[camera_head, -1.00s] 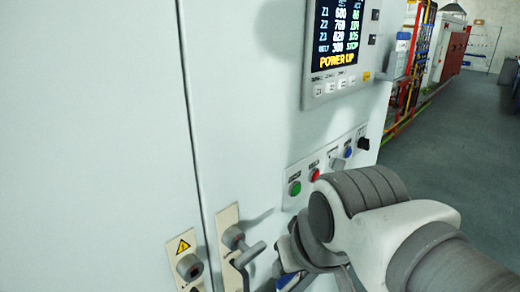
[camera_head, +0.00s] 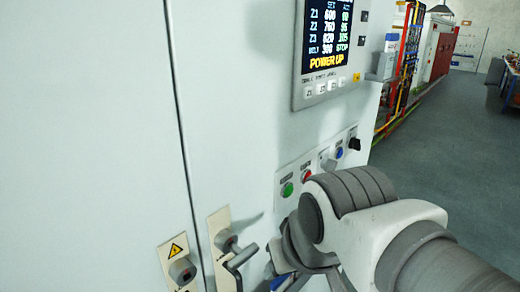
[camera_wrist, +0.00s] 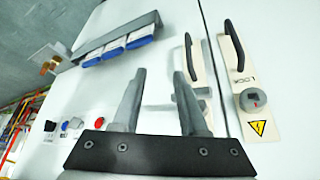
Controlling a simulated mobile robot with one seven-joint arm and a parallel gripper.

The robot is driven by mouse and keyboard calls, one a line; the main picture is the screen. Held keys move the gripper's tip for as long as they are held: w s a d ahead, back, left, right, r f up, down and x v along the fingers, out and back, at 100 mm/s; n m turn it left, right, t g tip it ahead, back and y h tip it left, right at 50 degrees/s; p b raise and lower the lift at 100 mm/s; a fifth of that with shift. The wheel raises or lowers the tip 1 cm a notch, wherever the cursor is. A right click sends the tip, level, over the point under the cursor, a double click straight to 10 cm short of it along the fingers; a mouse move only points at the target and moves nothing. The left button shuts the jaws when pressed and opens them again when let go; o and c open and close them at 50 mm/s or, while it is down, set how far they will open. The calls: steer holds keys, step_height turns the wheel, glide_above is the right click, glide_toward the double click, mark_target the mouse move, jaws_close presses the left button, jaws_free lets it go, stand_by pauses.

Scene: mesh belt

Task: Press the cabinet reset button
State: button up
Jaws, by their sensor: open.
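The button panel sits low on the pale cabinet in the head view, with a green button (camera_head: 287,189), a red button (camera_head: 306,175), a blue button (camera_head: 339,152) and a black selector (camera_head: 354,144). Their labels are too small to read, so I cannot tell which is reset.
A display (camera_head: 327,45) reading POWER UP is above the buttons. Door handles with a lock (camera_head: 228,245) and a warning label (camera_head: 177,248) are at lower left. A bracket with blue-ended white items (camera_wrist: 115,45) juts out near my fingers. Floor (camera_head: 440,130) at right is clear.

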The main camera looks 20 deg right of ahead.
jaws_close()
stand_by(1.5)
